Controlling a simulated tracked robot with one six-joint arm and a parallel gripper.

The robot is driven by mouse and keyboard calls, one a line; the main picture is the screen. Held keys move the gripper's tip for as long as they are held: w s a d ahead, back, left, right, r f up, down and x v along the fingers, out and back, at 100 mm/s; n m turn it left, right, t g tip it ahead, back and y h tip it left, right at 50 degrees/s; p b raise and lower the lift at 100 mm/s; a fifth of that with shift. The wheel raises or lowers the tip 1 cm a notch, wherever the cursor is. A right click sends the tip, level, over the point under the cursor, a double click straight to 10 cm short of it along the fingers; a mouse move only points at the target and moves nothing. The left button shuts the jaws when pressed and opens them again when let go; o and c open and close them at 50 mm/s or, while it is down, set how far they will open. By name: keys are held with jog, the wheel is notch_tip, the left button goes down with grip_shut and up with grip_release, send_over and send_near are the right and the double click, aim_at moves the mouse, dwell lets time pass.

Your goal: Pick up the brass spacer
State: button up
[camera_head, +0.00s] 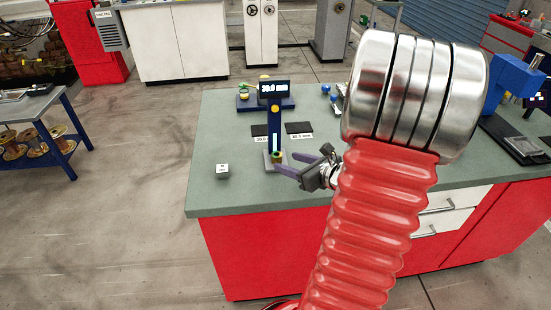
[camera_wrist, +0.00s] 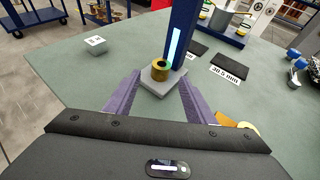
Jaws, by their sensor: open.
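The brass spacer (camera_wrist: 160,70) is a short golden ring with a dark hole. It stands upright on the grey base plate (camera_wrist: 150,83) of a blue gauge post (camera_wrist: 182,40). In the head view the spacer (camera_head: 278,156) is small and partly hidden near the fingertips. My gripper (camera_wrist: 157,78) is open, its two purple fingers reaching forward on either side of the base plate. The spacer lies ahead between the fingertips, and I see no contact. In the head view my gripper (camera_head: 281,162) comes in from the right, low by the gauge.
The gauge display (camera_head: 273,89) stands above the spacer. Two dark mats (camera_head: 299,127) with number labels lie behind it. Blue-and-silver parts (camera_wrist: 294,72) sit at the right.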

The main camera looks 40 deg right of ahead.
aim_at(280, 158)
dwell(0.3)
jog(key=shift+x, duration=2.6)
jog(key=shift+r, duration=0.1)
grip_shut()
